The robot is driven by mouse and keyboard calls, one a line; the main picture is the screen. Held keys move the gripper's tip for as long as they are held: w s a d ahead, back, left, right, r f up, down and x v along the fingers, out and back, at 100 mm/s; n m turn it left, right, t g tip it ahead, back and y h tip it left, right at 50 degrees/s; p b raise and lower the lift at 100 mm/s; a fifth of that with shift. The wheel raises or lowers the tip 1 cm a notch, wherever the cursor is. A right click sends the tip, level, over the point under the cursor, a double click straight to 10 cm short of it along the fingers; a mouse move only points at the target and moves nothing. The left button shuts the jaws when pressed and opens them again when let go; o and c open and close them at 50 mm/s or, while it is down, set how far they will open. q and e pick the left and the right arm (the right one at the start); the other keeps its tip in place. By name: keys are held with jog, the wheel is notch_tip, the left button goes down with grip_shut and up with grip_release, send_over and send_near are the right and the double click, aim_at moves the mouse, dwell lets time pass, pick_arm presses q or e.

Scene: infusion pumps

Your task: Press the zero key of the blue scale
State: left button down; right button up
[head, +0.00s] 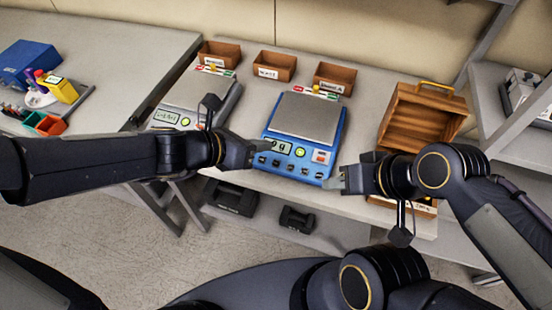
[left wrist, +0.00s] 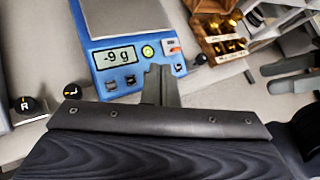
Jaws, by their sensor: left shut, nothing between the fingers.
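The blue scale (head: 305,125) stands on the bench in the middle of the head view, with a bare grey pan. Its front panel has a display (left wrist: 115,57) reading -9 g, a lit yellow-green round button (left wrist: 148,51) and several dark keys (left wrist: 131,80). The key labels are too small to read. My left gripper (head: 264,152) is shut and empty at the panel's left side in the head view. In the left wrist view its fingertips (left wrist: 160,72) overlap the panel below the round button; contact cannot be told. My right gripper (head: 338,182) is open and empty by the scale's front right corner.
A grey scale (head: 203,90) stands left of the blue one, partly behind my left arm. Small brown bins (head: 274,66) line the back. A wooden crate (head: 425,112) stands at the right. Dark weights (head: 297,219) lie below the bench.

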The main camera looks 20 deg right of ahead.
pick_arm(q)
jog(key=shift+d+f+n, duration=0.75)
jog(key=shift+d+n, duration=0.05)
jog(key=shift+n, duration=0.2)
jog(key=shift+w+f, duration=0.1)
jog(key=shift+f, duration=0.05)
jog(key=b, duration=0.8)
send_near(284, 161)
jog(key=x, duration=0.4)
jog(key=shift+w+d+r, duration=0.1)
jog(key=shift+d+r, duration=0.2)
jog(key=shift+d, duration=0.1)
dwell(0.3)
jog(key=shift+f, duration=0.4)
jog(key=shift+w+d+f+b, duration=0.1)
jog(key=shift+w+f+b, duration=0.05)
jog(key=shift+f+b, duration=0.2)
dwell(0.4)
jog(key=shift+r, duration=0.1)
jog(key=shift+s+r+p, duration=0.2)
jog(key=shift+r+p, duration=0.4)
jog(key=shift+r, duration=0.05)
